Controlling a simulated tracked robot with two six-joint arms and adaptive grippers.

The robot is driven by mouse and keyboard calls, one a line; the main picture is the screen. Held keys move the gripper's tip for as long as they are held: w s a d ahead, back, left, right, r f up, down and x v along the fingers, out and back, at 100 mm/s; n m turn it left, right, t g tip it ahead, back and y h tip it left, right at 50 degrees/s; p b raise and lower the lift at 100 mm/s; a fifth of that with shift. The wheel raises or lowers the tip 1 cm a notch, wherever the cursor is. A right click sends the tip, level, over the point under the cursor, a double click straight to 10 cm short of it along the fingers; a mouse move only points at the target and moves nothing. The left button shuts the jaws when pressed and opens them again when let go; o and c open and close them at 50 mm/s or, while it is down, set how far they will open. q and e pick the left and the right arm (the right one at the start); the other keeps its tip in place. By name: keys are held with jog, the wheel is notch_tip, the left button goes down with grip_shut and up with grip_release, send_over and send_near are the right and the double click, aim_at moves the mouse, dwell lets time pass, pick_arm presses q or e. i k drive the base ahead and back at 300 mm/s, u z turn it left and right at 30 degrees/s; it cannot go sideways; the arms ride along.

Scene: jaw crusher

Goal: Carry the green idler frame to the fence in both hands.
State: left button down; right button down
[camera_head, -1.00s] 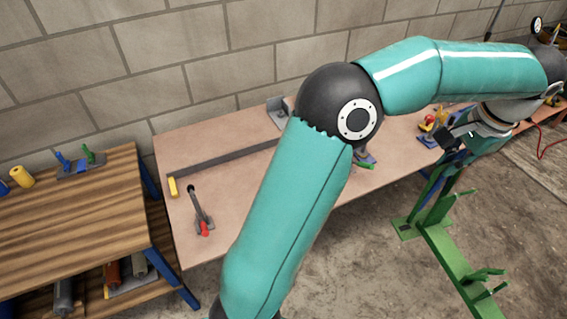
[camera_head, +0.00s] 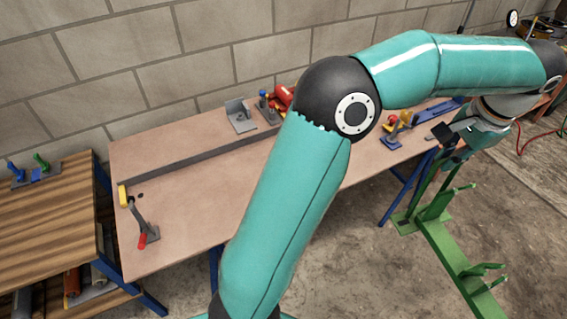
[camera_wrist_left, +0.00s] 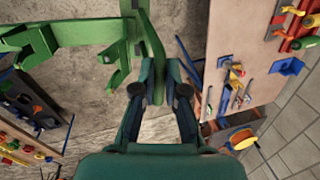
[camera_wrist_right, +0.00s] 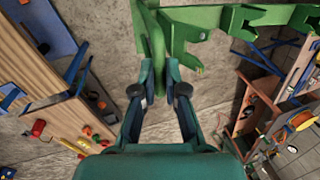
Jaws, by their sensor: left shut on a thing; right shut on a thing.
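The green idler frame (camera_head: 447,247) hangs over the concrete floor at the right of the head view, with upright brackets along its beam. My left gripper (camera_head: 452,150) is at the frame's far end. My right gripper is outside the head view. I cannot make out the fence.
A pinkish workbench (camera_head: 190,195) with clamps and a grey rail stands against the block wall (camera_head: 180,60). A wooden bench (camera_head: 45,215) stands left of it. A red cable (camera_head: 520,138) lies on the floor at right. Bare floor (camera_head: 350,270) shows between workbench and frame.

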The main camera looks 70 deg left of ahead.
aim_at(213, 176)
jog(key=z, duration=0.05)
jog(key=i, duration=0.85)
jog(key=z, duration=1.3)
jog(key=i, duration=0.15)
jog(key=u, duration=2.6)
jog(key=i, duration=0.3)
jog(key=u, duration=2.05)
